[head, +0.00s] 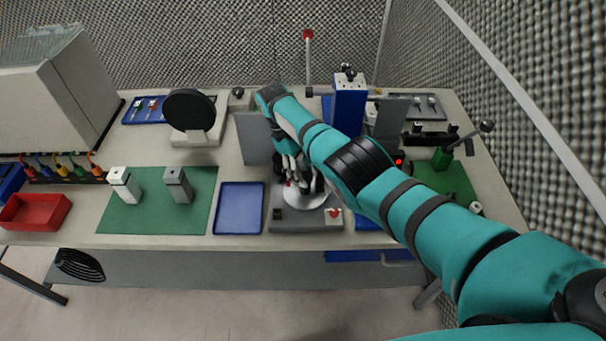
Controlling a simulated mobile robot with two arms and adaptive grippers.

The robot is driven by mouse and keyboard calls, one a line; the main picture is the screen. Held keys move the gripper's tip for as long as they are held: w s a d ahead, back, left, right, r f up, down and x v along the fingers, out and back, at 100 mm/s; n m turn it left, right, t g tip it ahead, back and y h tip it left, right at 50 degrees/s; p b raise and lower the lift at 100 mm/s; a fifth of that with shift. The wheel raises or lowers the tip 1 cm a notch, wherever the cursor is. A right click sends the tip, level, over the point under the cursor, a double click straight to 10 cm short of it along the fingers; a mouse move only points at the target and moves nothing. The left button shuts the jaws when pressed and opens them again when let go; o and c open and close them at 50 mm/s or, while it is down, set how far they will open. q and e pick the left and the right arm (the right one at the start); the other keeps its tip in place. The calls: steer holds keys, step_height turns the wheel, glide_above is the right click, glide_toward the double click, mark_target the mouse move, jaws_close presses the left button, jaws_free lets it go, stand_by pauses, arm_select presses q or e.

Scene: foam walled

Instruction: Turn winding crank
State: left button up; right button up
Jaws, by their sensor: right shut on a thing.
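A winding device with a grey base (272,223) stands at the middle of the table's front edge. A round light disc (305,199) sits on it, and a small red part (333,213) is at its front right corner. My right gripper (293,180) reaches down over the disc from above. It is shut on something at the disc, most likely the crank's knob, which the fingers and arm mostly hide. My teal right arm covers the area to the right. My left gripper is not in view.
A blue tray (239,209) lies just left of the device. A green mat (150,212) with two grey blocks, a red bin (35,212) and a black round disc (189,109) are further left. A blue upright (348,105) and a lever (486,127) stand right.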

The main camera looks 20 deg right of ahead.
steer(key=shift+w+m+y+b, duration=0.1)
steer(key=shift+m+y+b, duration=0.45)
steer(key=shift+m, duration=0.65)
steer(key=shift+d+m+g+y+b, duration=0.1)
steer(key=shift+m+g+y+b, duration=0.3)
steer(key=shift+m, duration=1.5)
steer(key=shift+d+m+y, duration=0.1)
steer(key=shift+m+y, duration=0.45)
steer(key=shift+m, duration=0.45)
steer(key=shift+d+r+m+y+p, duration=0.15)
steer(key=shift+m+y+p, duration=0.55)
steer(key=shift+m+p, duration=1)
steer(key=m+t+y+p, duration=0.1)
steer(key=m+p, duration=0.3)
steer(key=shift+m, duration=0.3)
steer(key=shift+d+m+t+y+p, duration=0.1)
steer(key=shift+m+t+y+p, duration=0.2)
steer(key=shift+m+y+p, duration=0.5)
steer(key=shift+s+m+t+p, duration=0.25)
steer(key=shift+m+t+p, duration=0.25)
steer(key=shift+m, duration=1.1)
steer(key=shift+s+m+t, duration=0.1)
steer(key=shift+m+t, duration=0.7)
steer(key=shift+m, duration=1.1)
